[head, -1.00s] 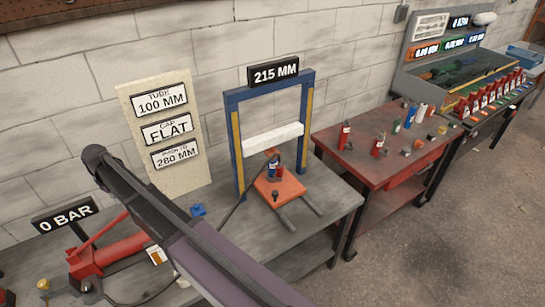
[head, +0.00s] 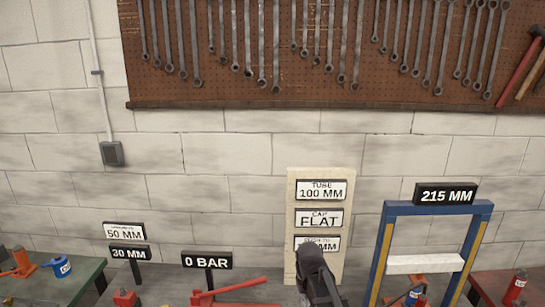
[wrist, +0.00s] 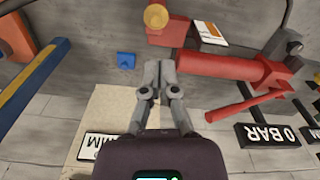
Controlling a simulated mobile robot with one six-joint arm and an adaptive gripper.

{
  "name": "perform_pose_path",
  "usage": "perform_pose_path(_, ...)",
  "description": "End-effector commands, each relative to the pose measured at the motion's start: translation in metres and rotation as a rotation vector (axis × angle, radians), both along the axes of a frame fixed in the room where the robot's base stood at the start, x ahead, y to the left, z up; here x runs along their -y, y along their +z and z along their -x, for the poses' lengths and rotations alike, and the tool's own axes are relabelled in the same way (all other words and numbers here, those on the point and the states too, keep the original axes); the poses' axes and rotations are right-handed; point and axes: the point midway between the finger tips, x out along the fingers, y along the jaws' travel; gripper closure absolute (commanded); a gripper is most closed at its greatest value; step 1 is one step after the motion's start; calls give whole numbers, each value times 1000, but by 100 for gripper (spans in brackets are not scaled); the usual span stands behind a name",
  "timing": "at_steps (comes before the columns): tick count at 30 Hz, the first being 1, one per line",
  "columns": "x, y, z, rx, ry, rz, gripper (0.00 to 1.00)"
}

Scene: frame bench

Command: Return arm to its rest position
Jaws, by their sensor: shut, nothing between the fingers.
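My gripper (wrist: 158,75) is shut and empty in the wrist view, its fingers together above the grey bench. My dark arm rises from the lower edge of the head view (head: 317,276), in front of the instruction board (head: 320,259); the fingers cannot be made out there. In the wrist view, the red pump (wrist: 220,67) lies to the right of my fingers, apart from them. A small blue piece (wrist: 126,60) lies to their left.
The blue press frame (head: 482,228) with a white crossbar (head: 424,263) and a 215 MM sign (head: 446,194) stands at right. A 0 BAR sign (head: 206,260) is left of the arm. Wrenches hang on a pegboard (head: 210,88) above.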

Motion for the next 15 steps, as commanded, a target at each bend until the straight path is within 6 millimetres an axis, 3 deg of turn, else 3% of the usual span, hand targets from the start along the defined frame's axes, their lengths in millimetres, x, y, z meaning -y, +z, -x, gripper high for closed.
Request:
perform_pose_path(1, 17, 0, 31, 0, -38, 0, 100)
perform_pose_path(6, 47, 0, 79, 0, -126, 0, 100)
perform_pose_path(10, 58, 0, 96, 0, -161, 0, 100)
perform_pose_path(15, 61, 0, 100, 0, -174, 0, 100)
